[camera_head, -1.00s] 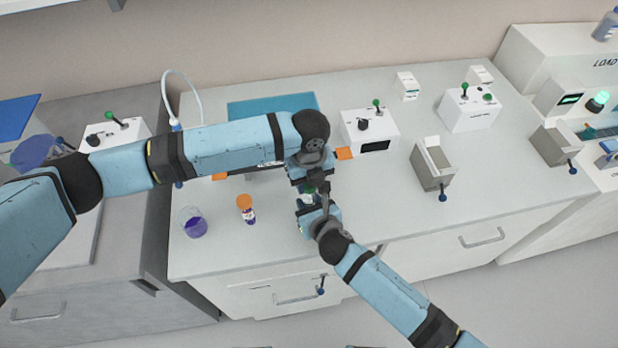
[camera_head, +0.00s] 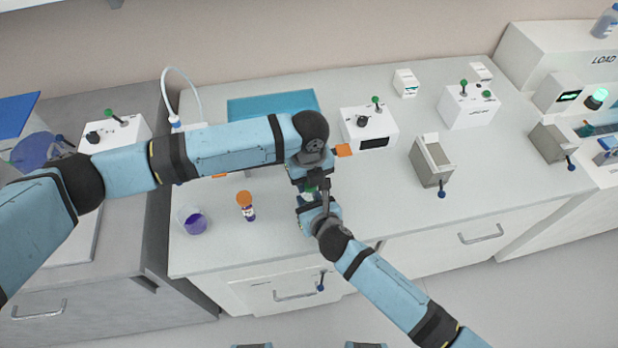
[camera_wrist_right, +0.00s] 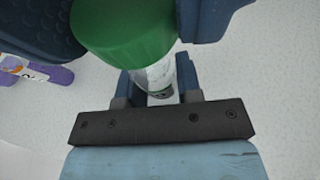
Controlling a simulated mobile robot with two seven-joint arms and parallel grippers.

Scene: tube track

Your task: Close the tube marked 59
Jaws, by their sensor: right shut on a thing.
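A tube (camera_wrist_right: 160,80) with a green cap (camera_wrist_right: 125,28) stands between my two grippers in the right wrist view. The green also shows as a small patch in the head view (camera_head: 311,188). My right gripper (camera_wrist_right: 157,84) is shut on the tube body below the cap; in the head view it comes from the lower right (camera_head: 308,205). My left gripper (camera_head: 318,182) comes down from above, and its dark blue fingers flank the cap on both sides, seemingly gripping it. The number on the tube is not readable, and whether the cap is seated is hidden.
An orange-capped tube (camera_head: 246,206) with purple contents stands to the left, beside a beaker (camera_head: 194,222) of purple liquid. A white device with a green lever (camera_head: 370,125) and a grey box (camera_head: 432,162) stand to the right. The bench front right of my grippers is clear.

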